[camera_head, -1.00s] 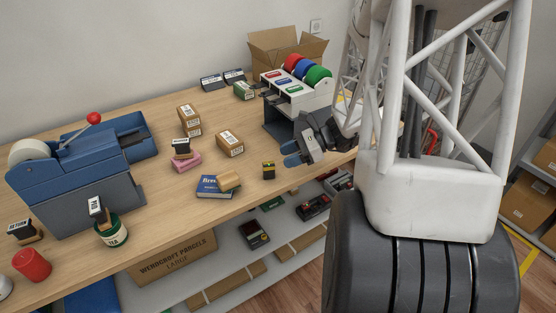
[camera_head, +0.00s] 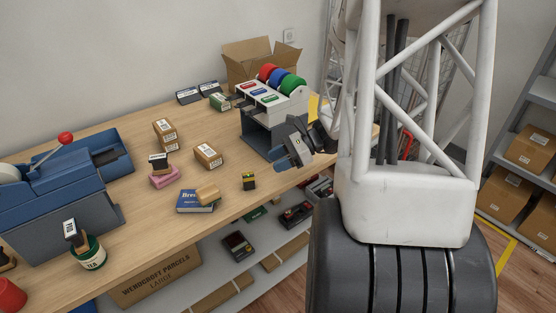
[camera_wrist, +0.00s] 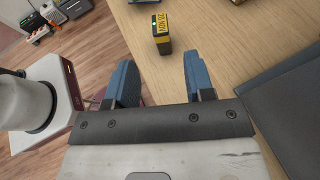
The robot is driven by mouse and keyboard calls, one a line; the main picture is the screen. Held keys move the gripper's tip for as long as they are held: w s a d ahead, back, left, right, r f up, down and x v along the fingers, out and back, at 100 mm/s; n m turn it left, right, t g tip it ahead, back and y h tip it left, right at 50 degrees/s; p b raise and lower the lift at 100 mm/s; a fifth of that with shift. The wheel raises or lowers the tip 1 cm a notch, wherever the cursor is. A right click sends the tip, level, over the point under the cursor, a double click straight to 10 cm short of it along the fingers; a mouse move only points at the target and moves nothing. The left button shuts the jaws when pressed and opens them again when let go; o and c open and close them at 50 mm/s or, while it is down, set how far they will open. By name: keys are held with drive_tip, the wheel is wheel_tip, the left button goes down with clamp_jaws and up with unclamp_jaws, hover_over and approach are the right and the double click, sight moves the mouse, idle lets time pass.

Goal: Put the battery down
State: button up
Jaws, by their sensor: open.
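A brown box (camera_head: 208,155) stands behind. Bare counter lies around the battery; a shelf (camera_head: 205,265) runs below the front edge.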

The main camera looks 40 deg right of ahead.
drive_tip(key=shift+a+r, duration=0.25)
drive_tip(key=shift+a, duration=0.2)
drive_tip(key=s+a+r+n+h, duration=0.4)
drive_tip(key=s+a+r+n, duration=0.1)
drive_tip(key=s+a+n, duration=0.1)
drive_tip(key=s+a+r+n+g+h, duration=0.1)
drive_tip(key=s+a+r+n+h, duration=0.3)
drive_tip(key=a+n, duration=0.4)
drive_tip(key=s+a+r+n+g+h, duration=0.1)
drive_tip(key=s+a+r+n+h, duration=0.3)
drive_tip(key=s+a+r+n, duration=0.2)
drive_tip(key=shift+s+a+r+n+h, duration=0.4)
drive_tip(key=shift+s+a+n, duration=0.9)
drive_tip(key=shift+a, duration=0.85)
drive_tip(key=shift+s, duration=0.15)
